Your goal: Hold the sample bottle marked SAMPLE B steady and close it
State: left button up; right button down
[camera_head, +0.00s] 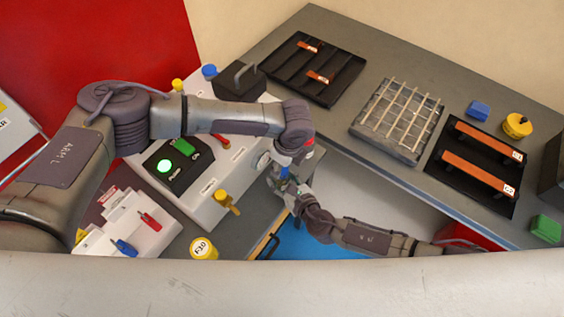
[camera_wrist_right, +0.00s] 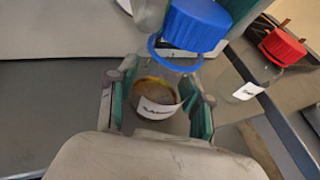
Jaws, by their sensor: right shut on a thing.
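In the right wrist view my right gripper (camera_wrist_right: 160,105) is shut on a clear sample bottle (camera_wrist_right: 160,85), with a teal-lined finger on each side. Its body looks yellowish inside, and its white label (camera_wrist_right: 158,109) is too blurred to read fully. A blue cap (camera_wrist_right: 196,24) with a blue ring (camera_wrist_right: 172,58) shows at the bottle's top; I cannot tell how firmly the cap sits. In the head view the blue top (camera_head: 284,173) is small, beside my right gripper (camera_head: 289,188). My left gripper (camera_head: 298,155) is above it, its fingers mostly hidden by its wrist.
A bottle with a red cap (camera_wrist_right: 284,46) stands to the right in the wrist view. A white panel machine (camera_head: 205,205) with knobs and a lit green button is close on the left. Black trays (camera_head: 335,90) and a rod rack (camera_head: 398,120) occupy the grey bench (camera_head: 380,65).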

pick_arm(q)
jog(key=shift+f, duration=0.3)
jog(key=m, duration=0.4)
jog(key=shift+m+h, duration=0.3)
jog(key=shift+m, duration=0.1)
jog(key=m, duration=0.3)
jog(key=m+h, duration=0.1)
jog(key=m, duration=0.2)
jog(key=shift+a+m+t, duration=0.2)
jog(key=shift+m+t, duration=0.1)
jog(key=shift+m, duration=0.1)
jog(key=m+h, duration=0.1)
jog(key=m, duration=0.5)
jog(key=m+g, duration=0.1)
jog(key=m, duration=0.4)
jog(key=o, duration=0.7)
